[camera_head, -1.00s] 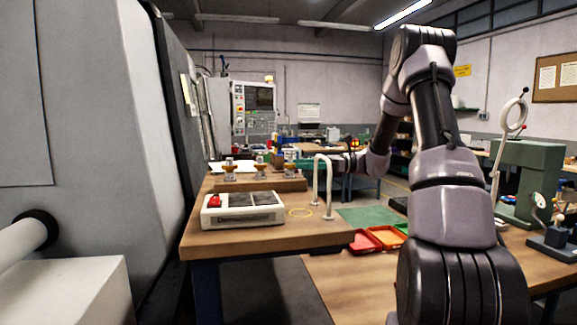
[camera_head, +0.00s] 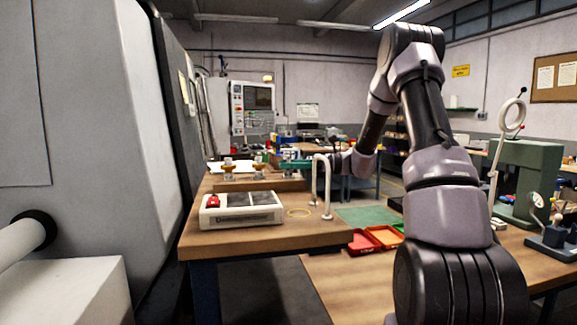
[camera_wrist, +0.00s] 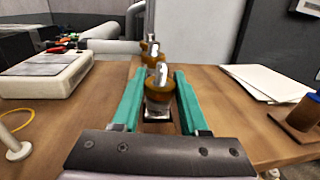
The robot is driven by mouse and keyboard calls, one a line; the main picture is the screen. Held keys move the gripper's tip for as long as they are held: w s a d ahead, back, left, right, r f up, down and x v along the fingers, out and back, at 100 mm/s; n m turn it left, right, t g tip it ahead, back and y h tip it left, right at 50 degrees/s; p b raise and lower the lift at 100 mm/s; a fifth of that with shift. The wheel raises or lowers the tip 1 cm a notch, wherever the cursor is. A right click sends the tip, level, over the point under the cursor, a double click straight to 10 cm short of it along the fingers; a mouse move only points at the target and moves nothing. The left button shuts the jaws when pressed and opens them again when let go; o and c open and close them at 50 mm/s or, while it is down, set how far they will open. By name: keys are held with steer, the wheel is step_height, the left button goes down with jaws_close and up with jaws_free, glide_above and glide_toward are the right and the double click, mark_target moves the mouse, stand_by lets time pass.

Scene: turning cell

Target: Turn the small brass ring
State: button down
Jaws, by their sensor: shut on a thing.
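Several brass-brown holders with silvery tops stand in a row on a wooden block (camera_head: 248,185): the left one (camera_head: 228,172), the middle one (camera_head: 258,170) and a right one. My gripper (camera_head: 288,164) is at the right one. In the wrist view the teal fingers of my gripper (camera_wrist: 160,85) are on both sides of the nearest holder (camera_wrist: 160,97), shut on it. It looks upright. A thin yellow ring (camera_head: 299,212) lies flat on the bench, in the wrist view at the left edge (camera_wrist: 17,117). I cannot tell which piece is the small brass ring.
A control box with a red button (camera_head: 241,210) is on the bench (camera_head: 270,238). A white arched rail (camera_head: 328,185) stands at its right. A green mat (camera_head: 368,216) and red tray (camera_head: 361,240) lie further right. In the wrist view, white sheets (camera_wrist: 272,82) lie on the right.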

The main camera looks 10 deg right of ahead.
steer(key=shift+t, duration=0.3)
steer(key=m+t+h, duration=0.1)
steer(key=m+t, duration=0.2)
steer(key=t, duration=0.1)
steer(key=shift+s+m+t, duration=0.1)
steer(key=shift+m+t, duration=0.3)
steer(key=shift+m+t+h, duration=1.9)
steer(key=shift+t+h, duration=0.1)
steer(key=shift+t, duration=0.6)
steer(key=shift+h, duration=0.3)
steer(key=shift+c, duration=2.1)
jaws_free()
